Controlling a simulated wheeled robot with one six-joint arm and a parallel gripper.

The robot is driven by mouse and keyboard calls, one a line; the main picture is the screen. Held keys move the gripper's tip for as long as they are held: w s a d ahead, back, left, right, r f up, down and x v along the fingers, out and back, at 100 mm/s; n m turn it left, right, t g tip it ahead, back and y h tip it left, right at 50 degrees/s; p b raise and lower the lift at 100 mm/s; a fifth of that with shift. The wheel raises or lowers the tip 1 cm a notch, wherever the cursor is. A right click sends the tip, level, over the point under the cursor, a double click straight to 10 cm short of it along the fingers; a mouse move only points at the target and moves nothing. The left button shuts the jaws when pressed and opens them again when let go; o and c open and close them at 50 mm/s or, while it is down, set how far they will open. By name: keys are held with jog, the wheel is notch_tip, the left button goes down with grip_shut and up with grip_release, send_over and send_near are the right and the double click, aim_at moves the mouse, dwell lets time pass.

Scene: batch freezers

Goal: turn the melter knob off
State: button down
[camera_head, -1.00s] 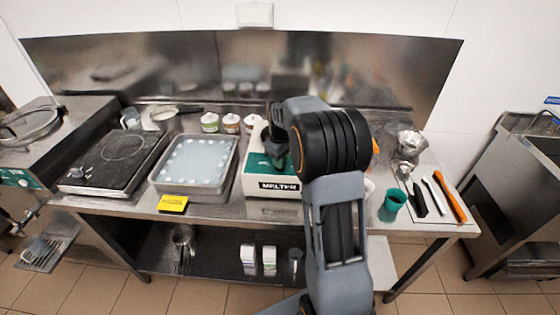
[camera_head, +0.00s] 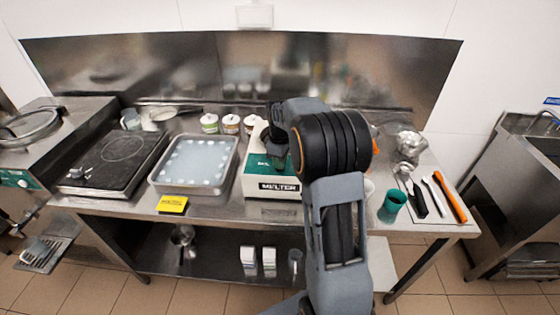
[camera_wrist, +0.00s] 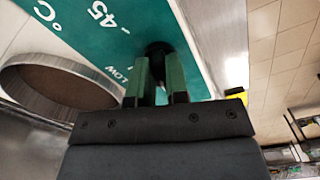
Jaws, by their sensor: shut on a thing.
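The melter (camera_head: 256,184) is a white box with a green top panel and a "MELTER" label, standing on the steel table in the head view. In the wrist view its green panel (camera_wrist: 110,30) shows "-45", "LOW" and "°C" markings. The dark round knob (camera_wrist: 157,50) sits on this panel, mostly hidden between the fingers. My gripper (camera_wrist: 158,82) is shut on the knob, with a green-lined finger on each side. In the head view my arm covers the right part of the melter and the knob is hidden. I cannot read the knob's setting.
A round dark opening (camera_wrist: 60,90) lies beside the panel markings. A tray (camera_head: 194,165) and a yellow sign (camera_head: 172,204) are left of the melter. Several lidded jars (camera_head: 231,123) stand behind. A green cup (camera_head: 391,207) and utensils (camera_head: 436,193) are on the right.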

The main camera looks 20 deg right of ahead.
jog(key=c, duration=1.1)
grip_release()
jog(key=shift+r, duration=0.15)
notch_tip(320, 180, up, 14)
jog(key=shift+f+b, duration=0.15)
jog(key=shift+b, duration=0.2)
jog(key=s+a+f+m, duration=0.2)
jog(key=s+f+m, duration=0.1)
jog(key=f+m, duration=0.25)
jog(key=shift+s+a+f+m+t, duration=0.15)
jog(key=shift+s+a+m+t, duration=0.45)
jog(key=shift+s+a, duration=1.75)
jog(key=shift+s+a+f+m+t, duration=0.25)
jog(key=shift+s+a+t, duration=0.5)
jog(key=shift+s, duration=3.2)
jog(key=shift+s+a+f+m+t, duration=0.1)
jog(key=shift+s+a+m+t, duration=0.75)
jog(key=shift+s, duration=2.3)
